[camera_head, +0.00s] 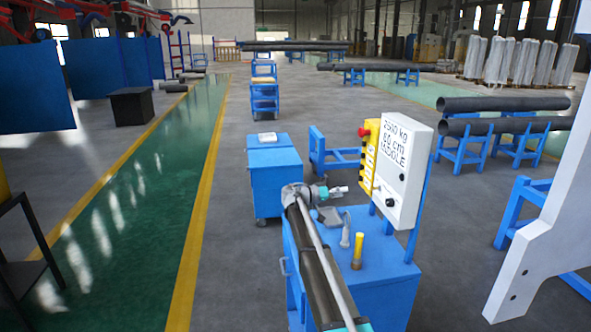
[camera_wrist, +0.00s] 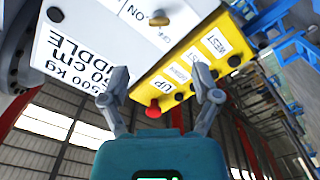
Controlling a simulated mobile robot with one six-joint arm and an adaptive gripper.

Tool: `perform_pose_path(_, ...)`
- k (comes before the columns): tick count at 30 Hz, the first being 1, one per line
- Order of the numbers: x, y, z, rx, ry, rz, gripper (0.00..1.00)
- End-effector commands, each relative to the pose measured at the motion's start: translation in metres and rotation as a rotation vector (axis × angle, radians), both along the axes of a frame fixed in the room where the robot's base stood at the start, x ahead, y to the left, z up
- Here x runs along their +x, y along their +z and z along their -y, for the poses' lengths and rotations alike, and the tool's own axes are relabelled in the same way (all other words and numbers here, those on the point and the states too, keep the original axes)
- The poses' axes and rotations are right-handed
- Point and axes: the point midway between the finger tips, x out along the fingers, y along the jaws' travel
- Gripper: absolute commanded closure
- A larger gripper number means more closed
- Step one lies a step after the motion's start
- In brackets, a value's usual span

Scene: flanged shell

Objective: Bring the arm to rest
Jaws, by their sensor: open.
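My arm reaches up from the bottom centre of the head view, over the blue cabinet (camera_head: 385,280). My gripper (camera_head: 345,191) is at its far end, left of the white control box (camera_head: 403,165) and pointing toward it. In the wrist view my gripper (camera_wrist: 160,82) is open, with its two fingers apart and nothing between them. Beyond the fingers are the white box (camera_wrist: 95,50) and its yellow button panel (camera_wrist: 185,60). A red button (camera_wrist: 153,112) shows between the fingers in the picture; whether anything touches it I cannot tell.
A yellow cylinder (camera_head: 357,251) and a grey tool-like part (camera_head: 345,229) stand on the cabinet top near my arm. A second blue cabinet (camera_head: 273,175) stands behind. Blue stands with dark pipes (camera_head: 505,103) are at right. The green walkway (camera_head: 140,190) at left is clear.

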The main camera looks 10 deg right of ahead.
Motion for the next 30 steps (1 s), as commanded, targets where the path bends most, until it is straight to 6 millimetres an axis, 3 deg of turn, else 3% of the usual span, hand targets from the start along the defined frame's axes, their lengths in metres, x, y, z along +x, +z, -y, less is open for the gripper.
perform_pose_path(5, -0.019, -0.01, 0.002, 0.055, -0.001, -0.029, 0.2)
perform_pose_path(11, -0.067, -0.041, 0.004, 0.215, 0.007, -0.117, 0.2)
perform_pose_path(20, -0.164, -0.101, -0.011, 0.566, 0.072, -0.3, 0.2)
perform_pose_path(30, -0.273, -0.155, -0.055, 0.961, 0.229, -0.48, 0.2)
